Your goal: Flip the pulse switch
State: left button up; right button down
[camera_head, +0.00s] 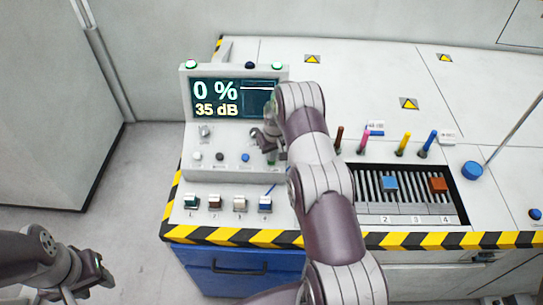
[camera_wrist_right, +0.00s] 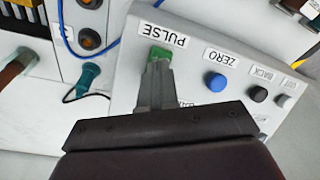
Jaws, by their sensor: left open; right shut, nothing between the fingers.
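The green pulse switch (camera_wrist_right: 160,53) sits on the grey control panel under the printed word PULSE in the right wrist view. My right gripper (camera_wrist_right: 157,70) is shut, with its fingertips right at the near edge of the switch. I cannot tell whether they touch it. In the head view my right gripper (camera_head: 268,140) points down at the right part of the panel, and a bit of green shows just below it. My left gripper (camera_head: 82,286) is open and empty at the lower left, away from the console.
The console screen (camera_head: 233,97) reads 0 % and 35 dB. A blue ZERO button (camera_wrist_right: 215,82) and a black BACK button (camera_wrist_right: 257,94) lie beside the switch. Several small numbered blocks (camera_head: 240,203) stand in front. A slotted tray (camera_head: 410,208) and coloured probes (camera_head: 403,144) are to the right.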

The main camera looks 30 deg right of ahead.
notch_tip(320, 180, up, 6)
jog(key=p, duration=0.2)
jog(key=shift+w+r+p, duration=0.1)
jog(key=shift+r+p, duration=0.15)
jog(key=shift+p, duration=0.15)
jog(key=shift+f, duration=0.15)
jog(key=s+a+r+b, duration=0.1)
jog(key=s+a+r, duration=0.3)
jog(key=s, duration=0.5)
jog(key=s+a+r+b, duration=0.1)
jog(key=s+a+r, duration=0.4)
jog(key=s+a, duration=0.2)
jog(key=s+a+r+b, duration=0.2)
jog(key=s+a+r, duration=0.3)
jog(key=s, duration=0.6)
jog(key=shift+s+a+n, duration=0.25)
jog(key=shift+a+n, duration=0.05)
jog(key=shift+a, duration=0.05)
